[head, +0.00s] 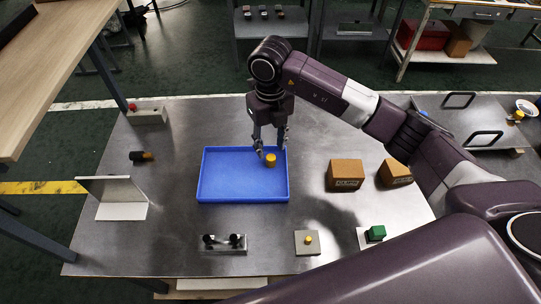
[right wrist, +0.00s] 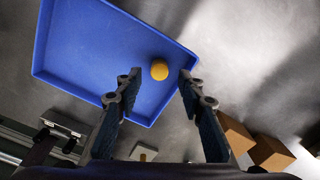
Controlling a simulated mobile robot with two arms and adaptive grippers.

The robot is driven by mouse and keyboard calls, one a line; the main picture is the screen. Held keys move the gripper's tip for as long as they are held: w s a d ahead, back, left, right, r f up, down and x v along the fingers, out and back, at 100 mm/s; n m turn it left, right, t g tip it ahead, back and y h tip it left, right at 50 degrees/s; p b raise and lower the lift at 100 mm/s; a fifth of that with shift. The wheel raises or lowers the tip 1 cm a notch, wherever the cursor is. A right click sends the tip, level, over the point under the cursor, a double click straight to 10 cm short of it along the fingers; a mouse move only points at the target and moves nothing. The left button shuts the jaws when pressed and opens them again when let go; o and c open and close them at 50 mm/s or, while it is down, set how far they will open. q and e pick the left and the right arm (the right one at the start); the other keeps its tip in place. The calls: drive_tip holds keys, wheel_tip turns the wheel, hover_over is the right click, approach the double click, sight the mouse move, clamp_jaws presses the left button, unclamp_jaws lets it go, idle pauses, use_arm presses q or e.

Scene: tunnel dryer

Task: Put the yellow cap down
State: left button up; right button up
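The yellow cap (head: 270,160) is in the blue tray (head: 230,198), near its right end. My right gripper (head: 272,150) points down over the right part of the tray. Its two fingers are spread in the right wrist view (right wrist: 158,78), with gaps on both sides of the cap, so it looks open and empty. My left gripper is not in view.
Two brown boxes (head: 346,174) (head: 395,173) stand right of the tray. A metal bracket (head: 118,198) stands left. Bare tabletop surrounds the tray.

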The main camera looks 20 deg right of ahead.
sight(270, 156)
wheel_tip(270, 156, up, 7)
drive_tip(key=b, duration=0.1)
drive_tip(key=shift+f, duration=0.1)
idle(0.4)
